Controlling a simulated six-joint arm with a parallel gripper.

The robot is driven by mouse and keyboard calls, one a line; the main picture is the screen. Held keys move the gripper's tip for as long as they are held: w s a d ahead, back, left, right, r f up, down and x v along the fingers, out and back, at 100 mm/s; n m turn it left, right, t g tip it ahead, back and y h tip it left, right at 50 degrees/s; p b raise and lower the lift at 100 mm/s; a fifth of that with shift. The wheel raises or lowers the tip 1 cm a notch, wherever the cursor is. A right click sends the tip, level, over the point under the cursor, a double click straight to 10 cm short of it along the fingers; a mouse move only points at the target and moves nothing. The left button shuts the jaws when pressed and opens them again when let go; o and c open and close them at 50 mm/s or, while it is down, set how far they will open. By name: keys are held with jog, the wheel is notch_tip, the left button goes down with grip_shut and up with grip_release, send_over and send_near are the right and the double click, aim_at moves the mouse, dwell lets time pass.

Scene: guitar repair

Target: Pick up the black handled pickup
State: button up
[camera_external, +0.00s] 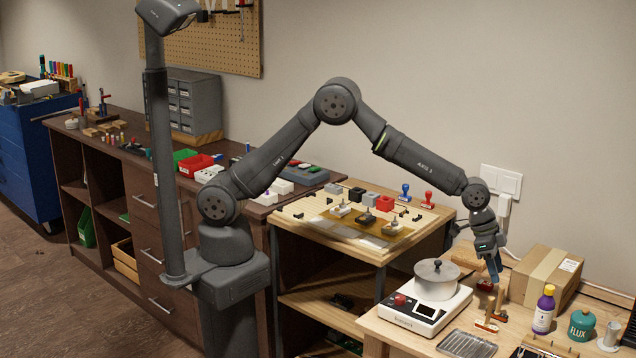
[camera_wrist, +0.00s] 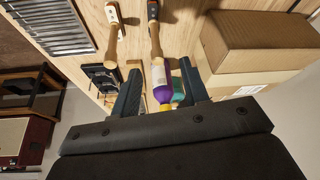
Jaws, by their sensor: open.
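Several small pickups with upright handles stand on an amber mat (camera_external: 375,229) on the wooden board in the external view. One is a dark-handled pickup (camera_external: 367,225) near the middle of the mat; at this size I cannot be sure which handle is black. None of these pickups can be made out in the wrist view. My gripper (camera_external: 494,278) is far to the right of the mat, pointing down over the right-hand bench. In the wrist view my gripper (camera_wrist: 160,68) has its fingers apart with nothing held between them.
A hot plate with a lidded pot (camera_external: 436,281) stands between my gripper and the board. A cardboard box (camera_external: 540,277), a purple bottle (camera_external: 544,310) and a flux jar (camera_external: 581,325) stand right of it.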

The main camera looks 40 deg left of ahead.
aim_at(501, 286)
jog(key=shift+x, duration=3.1)
jog(key=shift+s+d, duration=0.15)
jog(key=shift+d, duration=0.05)
grip_shut()
